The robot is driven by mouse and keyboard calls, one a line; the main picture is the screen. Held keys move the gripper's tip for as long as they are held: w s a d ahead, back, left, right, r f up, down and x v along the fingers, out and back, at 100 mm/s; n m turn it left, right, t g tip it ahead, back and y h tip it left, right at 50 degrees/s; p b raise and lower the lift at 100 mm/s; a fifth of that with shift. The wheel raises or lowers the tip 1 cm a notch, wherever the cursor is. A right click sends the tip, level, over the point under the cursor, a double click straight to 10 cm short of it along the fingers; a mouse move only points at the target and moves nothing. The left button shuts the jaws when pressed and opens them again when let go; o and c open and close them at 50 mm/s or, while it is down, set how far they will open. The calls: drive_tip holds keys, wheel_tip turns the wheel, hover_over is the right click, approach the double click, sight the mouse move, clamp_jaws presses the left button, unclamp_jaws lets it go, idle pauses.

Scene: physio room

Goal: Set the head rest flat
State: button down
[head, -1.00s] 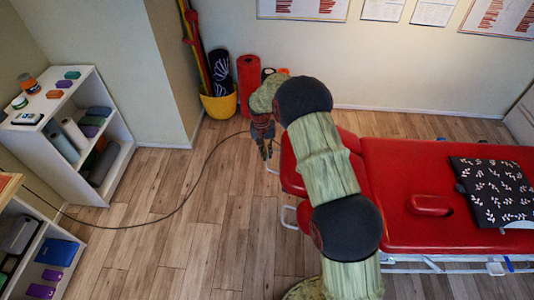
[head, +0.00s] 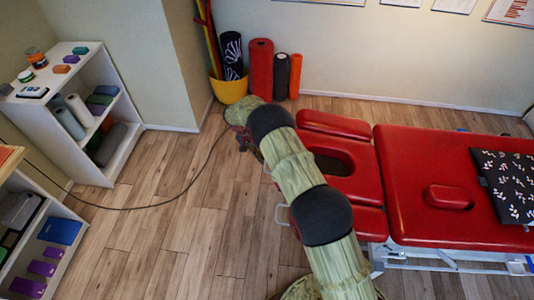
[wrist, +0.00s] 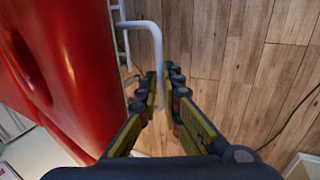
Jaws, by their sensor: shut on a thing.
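The head rest (head: 357,180) is a red padded piece with a face hole, at the left end of the red treatment table (head: 405,170). My arm covers part of it in the head view, and I cannot tell its exact tilt. In the wrist view the head rest (wrist: 75,75) fills the left side, close beside my gripper (wrist: 158,88). The fingers are shut on a pale curved bar (wrist: 153,38) that runs down between the fingertips. In the head view my gripper (head: 244,140) is small and partly hidden at the head rest's left.
A white bar loop (head: 280,217) shows beside the table's head end. A black patterned cushion (head: 505,180) lies on the table. Shelves (head: 85,110) stand at left; a yellow bucket (head: 229,90) and rolled mats (head: 260,70) stand behind. A cable (head: 150,207) crosses the open floor.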

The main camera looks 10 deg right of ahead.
wheel_tip(320, 180, down, 8)
drive_tip(key=b, duration=0.3)
drive_tip(key=shift+a+r+h, duration=0.2)
drive_tip(key=shift+a+h, duration=0.1)
drive_tip(key=shift+a, duration=0.05)
drive_tip(key=c, duration=2.3)
unclamp_jaws()
drive_tip(key=shift+w+r, duration=0.15)
drive_tip(key=shift+r, duration=0.1)
drive_tip(key=o, duration=0.3)
drive_tip(key=shift+o, duration=0.2)
drive_tip(key=shift+a, duration=0.1)
drive_tip(key=v, duration=1.1)
drive_tip(key=shift+w+r, duration=0.2)
drive_tip(key=shift+r, duration=0.2)
drive_tip(key=shift+a, duration=0.1)
